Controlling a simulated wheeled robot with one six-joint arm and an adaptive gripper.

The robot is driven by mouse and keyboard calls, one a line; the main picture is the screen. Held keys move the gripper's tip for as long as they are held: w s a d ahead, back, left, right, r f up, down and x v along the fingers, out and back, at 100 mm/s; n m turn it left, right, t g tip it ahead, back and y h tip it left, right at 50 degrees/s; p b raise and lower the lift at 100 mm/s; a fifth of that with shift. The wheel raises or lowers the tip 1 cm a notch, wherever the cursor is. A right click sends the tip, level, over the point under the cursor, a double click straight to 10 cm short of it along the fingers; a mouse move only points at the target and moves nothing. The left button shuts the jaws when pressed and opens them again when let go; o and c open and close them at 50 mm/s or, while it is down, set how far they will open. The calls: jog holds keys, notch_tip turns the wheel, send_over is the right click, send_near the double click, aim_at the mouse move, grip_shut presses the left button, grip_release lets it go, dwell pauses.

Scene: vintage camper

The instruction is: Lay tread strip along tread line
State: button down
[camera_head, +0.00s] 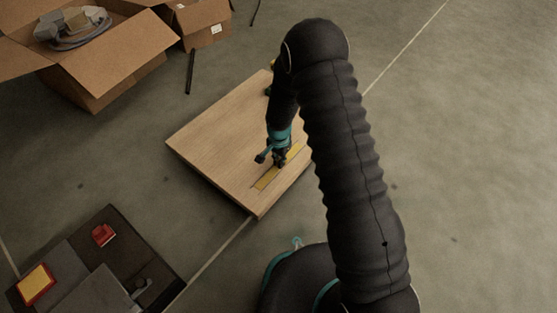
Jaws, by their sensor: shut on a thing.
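A yellow strip (267,179), which looks like the tread strip, lies along or just above the right front part of a wooden board (212,135). My gripper (279,163) points down at the strip's middle and is shut on it. The strip shows on both sides of the gripper. A thin dark line shows close beside the strip on the board, likely the tread line. I cannot tell whether the strip touches the board. My arm hides the board's right side.
An open cardboard box (125,50) holding grey items stands at the upper left, with a smaller box (203,22) beside it. A dark case (105,265) with red and yellow items sits at lower left. Dark rods (190,72) lie on the floor. The floor at right is clear.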

jog(key=c, duration=1.2)
grip_release()
notch_tip(320, 180, up, 12)
